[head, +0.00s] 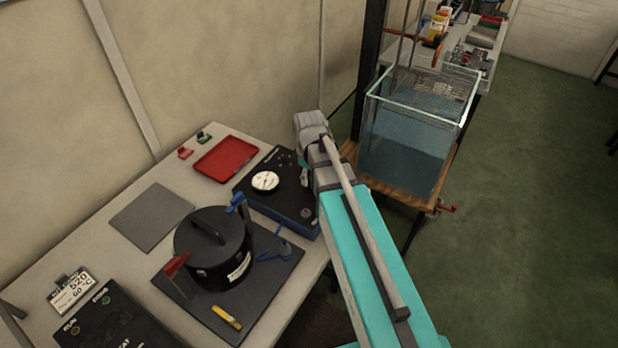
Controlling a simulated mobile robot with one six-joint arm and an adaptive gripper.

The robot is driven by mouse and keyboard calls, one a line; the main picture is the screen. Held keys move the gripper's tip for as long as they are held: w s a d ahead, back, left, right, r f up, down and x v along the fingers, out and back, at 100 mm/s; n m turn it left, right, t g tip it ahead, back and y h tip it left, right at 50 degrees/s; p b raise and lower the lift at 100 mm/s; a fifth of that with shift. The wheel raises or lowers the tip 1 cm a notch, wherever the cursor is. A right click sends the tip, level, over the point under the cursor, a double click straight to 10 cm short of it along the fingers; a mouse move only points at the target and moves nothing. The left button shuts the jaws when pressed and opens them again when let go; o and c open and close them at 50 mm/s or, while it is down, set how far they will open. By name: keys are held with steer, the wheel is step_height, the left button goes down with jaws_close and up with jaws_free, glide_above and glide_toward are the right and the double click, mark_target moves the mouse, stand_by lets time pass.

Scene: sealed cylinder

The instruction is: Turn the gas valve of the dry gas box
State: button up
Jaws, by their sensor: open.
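The box with a round white dial (265,181) is dark on top with a blue side (275,216), and stands near the table's right edge. I take it for the dry gas box. A small round knob (306,212) sits at its front right corner; I cannot tell for sure that it is the gas valve, or how it is turned. My arm's grey wrist part is at the box's right side and covers some of it. My gripper's fingers cannot be made out; they seem hidden by the arm.
A black lidded pot (212,244) with red and blue handles stands on a dark mat (186,303), left of the box. A yellow object (227,318) lies in front of it. A red tray (226,159) is behind. A glass water tank (405,150) stands close to my arm's right.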

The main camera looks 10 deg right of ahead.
jaws_close()
stand_by(0.3)
steer(key=shift+w+m, duration=0.1)
steer(key=shift+m, duration=0.3)
steer(key=m, duration=0.1)
steer(key=d+m, duration=0.1)
steer(key=m, duration=0.1)
steer(key=shift+w, duration=0.3)
steer(key=m, duration=0.1)
steer(key=d+m, duration=0.1)
steer(key=m, duration=0.2)
steer(key=shift+w+d+m, duration=0.15)
steer(key=shift+d+m, duration=0.1)
steer(key=shift+m, duration=0.15)
steer(key=m, duration=0.2)
steer(key=d+m, duration=0.1)
steer(key=m, duration=0.1)
steer(key=shift+d, duration=0.2)
steer(key=shift+s+d+m, duration=0.2)
steer(key=shift+d+m, duration=0.05)
steer(key=shift+m, duration=0.7)
steer(key=shift+s+d+m, duration=0.2)
steer(key=shift+m, duration=0.7)
steer(key=shift+s+d+m, duration=0.2)
steer(key=shift+d+m, duration=0.05)
steer(key=shift+m, duration=0.7)
